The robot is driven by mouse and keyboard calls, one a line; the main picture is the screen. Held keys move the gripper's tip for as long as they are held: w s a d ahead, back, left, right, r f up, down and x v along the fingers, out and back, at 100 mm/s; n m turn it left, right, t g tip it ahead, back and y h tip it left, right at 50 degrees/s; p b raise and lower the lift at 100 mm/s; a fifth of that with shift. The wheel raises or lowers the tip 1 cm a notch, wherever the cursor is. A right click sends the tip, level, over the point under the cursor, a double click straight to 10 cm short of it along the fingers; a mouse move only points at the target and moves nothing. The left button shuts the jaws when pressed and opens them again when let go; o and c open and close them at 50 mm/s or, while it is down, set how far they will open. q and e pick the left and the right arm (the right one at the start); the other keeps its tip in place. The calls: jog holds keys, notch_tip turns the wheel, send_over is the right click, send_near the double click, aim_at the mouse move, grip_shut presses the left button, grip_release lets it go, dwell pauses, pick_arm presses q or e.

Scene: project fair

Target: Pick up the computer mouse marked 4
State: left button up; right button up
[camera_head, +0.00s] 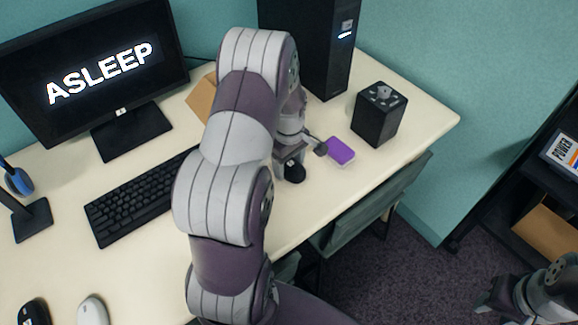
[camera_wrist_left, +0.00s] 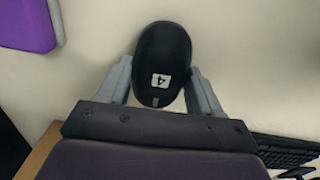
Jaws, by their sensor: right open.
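The black computer mouse (camera_wrist_left: 161,55) has a white label with a 4 in the left wrist view. It also shows small and dark in the head view (camera_head: 295,171), on or just above the desk. My left gripper (camera_head: 288,172) reaches down around it. In the left wrist view the two fingers (camera_wrist_left: 160,85) stand on either side of the mouse, touching or nearly touching it. I cannot tell whether they press on it. My right gripper (camera_head: 490,303) is open, at the lower right, away from the desk.
A purple box (camera_head: 341,151) lies right of the mouse, with a black cube-shaped device (camera_head: 379,114) beyond. A keyboard (camera_head: 140,194) is left of my left arm. A black mouse (camera_head: 34,312) and a white mouse (camera_head: 92,310) lie at the lower left. A monitor (camera_head: 95,70) reads ASLEEP.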

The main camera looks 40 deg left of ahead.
pick_arm(q)
jog(key=c, duration=0.5)
